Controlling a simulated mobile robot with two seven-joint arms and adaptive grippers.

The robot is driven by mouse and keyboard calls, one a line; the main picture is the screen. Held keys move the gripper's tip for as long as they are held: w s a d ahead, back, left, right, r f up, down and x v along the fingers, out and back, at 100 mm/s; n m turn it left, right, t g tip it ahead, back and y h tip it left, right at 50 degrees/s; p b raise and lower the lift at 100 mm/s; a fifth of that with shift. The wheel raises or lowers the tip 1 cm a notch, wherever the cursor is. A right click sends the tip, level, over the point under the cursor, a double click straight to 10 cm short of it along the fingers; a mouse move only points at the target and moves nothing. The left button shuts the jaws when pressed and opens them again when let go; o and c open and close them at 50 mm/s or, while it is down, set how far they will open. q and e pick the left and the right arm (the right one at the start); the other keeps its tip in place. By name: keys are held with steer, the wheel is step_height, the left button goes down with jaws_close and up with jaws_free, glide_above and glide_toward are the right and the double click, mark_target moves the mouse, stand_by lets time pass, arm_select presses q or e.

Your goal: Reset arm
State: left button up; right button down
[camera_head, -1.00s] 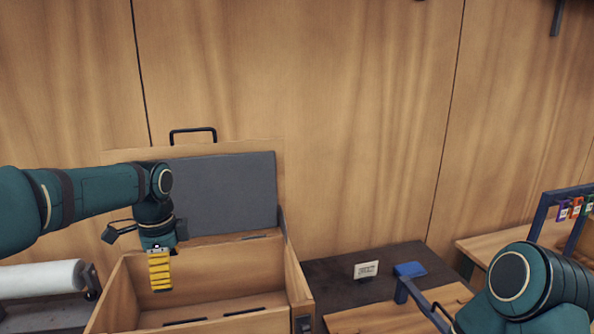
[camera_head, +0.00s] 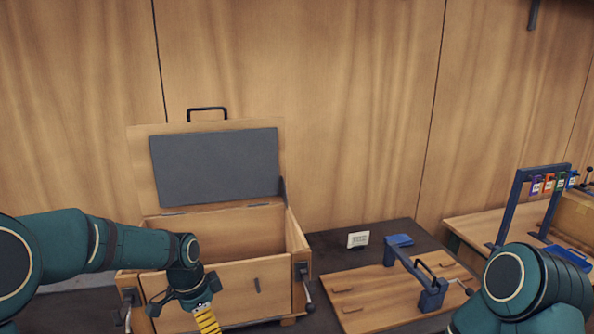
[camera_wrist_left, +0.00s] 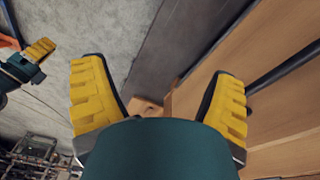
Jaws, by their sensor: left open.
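My left gripper (camera_head: 207,318) hangs in front of the wooden box, with its yellow fingers near the bottom of the head view. In the left wrist view the two yellow fingers (camera_wrist_left: 160,98) stand wide apart with nothing between them. My right arm comes in at the lower right of the head view; its gripper is out of that frame. A yellow-fingered gripper (camera_wrist_left: 38,52) shows at the left edge of the left wrist view, and it looks like my right one, but its jaw state is unclear.
The wooden box (camera_head: 270,271) has its lid (camera_head: 139,160) raised. A wooden board (camera_head: 375,318) with a blue clamp frame (camera_head: 432,297) lies right of it, near a white card (camera_head: 358,239). A blue rack (camera_head: 520,190) holds coloured tags at far right. Wood panels stand behind.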

arm_select(q)
steer(key=s+d+f+n+b, duration=0.2)
steer(key=s+f, duration=0.4)
steer(key=f, duration=0.4)
steer(key=s+d+f+n+t+h+b, duration=0.1)
steer(key=s+d+f+n+b, duration=0.2)
steer(key=s+f+n, duration=0.4)
steer(key=s+d+f+n+h+b, duration=0.1)
steer(key=s+d+f+n, duration=0.3)
steer(key=f, duration=0.9)
steer(key=s+d+b, duration=0.1)
steer(key=s, duration=0.2)
steer(key=shift+f+n+t+b, duration=0.3)
steer(key=shift+f, duration=0.05)
arm_select(e)
step_height(320, 180, down, 9)
steer(key=s, duration=0.1)
steer(key=shift+a, duration=0.2)
steer(key=shift+s+r, duration=0.1)
